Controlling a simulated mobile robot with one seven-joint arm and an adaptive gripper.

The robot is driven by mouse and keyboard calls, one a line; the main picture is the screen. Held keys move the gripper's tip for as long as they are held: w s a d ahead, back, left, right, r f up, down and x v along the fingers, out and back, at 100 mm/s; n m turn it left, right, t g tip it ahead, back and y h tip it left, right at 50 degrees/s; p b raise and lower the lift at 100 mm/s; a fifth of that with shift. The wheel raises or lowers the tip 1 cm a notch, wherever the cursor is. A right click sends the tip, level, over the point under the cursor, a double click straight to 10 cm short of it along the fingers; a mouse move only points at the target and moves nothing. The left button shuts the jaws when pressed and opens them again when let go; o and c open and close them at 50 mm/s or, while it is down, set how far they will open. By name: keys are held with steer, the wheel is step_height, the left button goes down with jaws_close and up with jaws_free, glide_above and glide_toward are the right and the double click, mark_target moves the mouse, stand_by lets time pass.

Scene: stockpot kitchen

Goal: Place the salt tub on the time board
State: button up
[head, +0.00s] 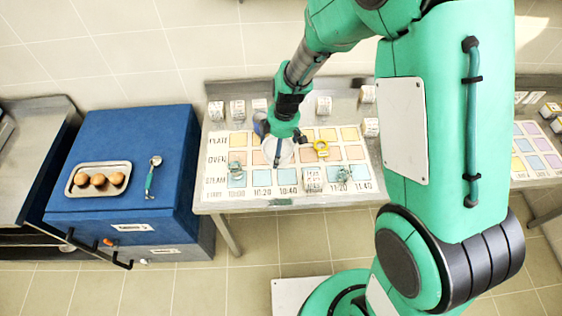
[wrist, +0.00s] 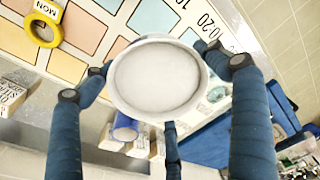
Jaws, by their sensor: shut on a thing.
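The salt tub, a round white tub with a pale white top (wrist: 157,78), sits between the fingers of my gripper (wrist: 157,82) in the wrist view. My gripper is shut on it. In the head view my gripper (head: 277,142) holds the tub (head: 279,154) over the left-middle part of the time board (head: 213,168). The board is white with coloured squares, rows marked PLATE, OVEN and STEAM, and times along its front. The tub hides part of the board; I cannot tell whether it touches it.
A yellow ring (head: 321,148) lies on the board right of the tub; teal items and a printed block (head: 312,179) lie near its front. Several printed blocks (head: 238,109) line the back and right side. A blue cabinet (head: 125,125) with an egg tray (head: 77,190) stands left.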

mark_target(282, 156)
steer(key=shift+f, duration=2.3)
steer(key=shift+f, duration=0.1)
steer(key=shift+f+b, duration=0.4)
steer(key=shift+f, duration=1.4)
steer(key=shift+f, duration=0.2)
steer(key=o, duration=1.5)
steer(key=shift+r, duration=0.2)
steer(key=r, duration=0.4)
steer(key=d+r+p, duration=0.1)
steer(key=r, duration=0.7)
steer(key=shift+s+d, duration=0.1)
steer(key=shift+d, duration=0.15)
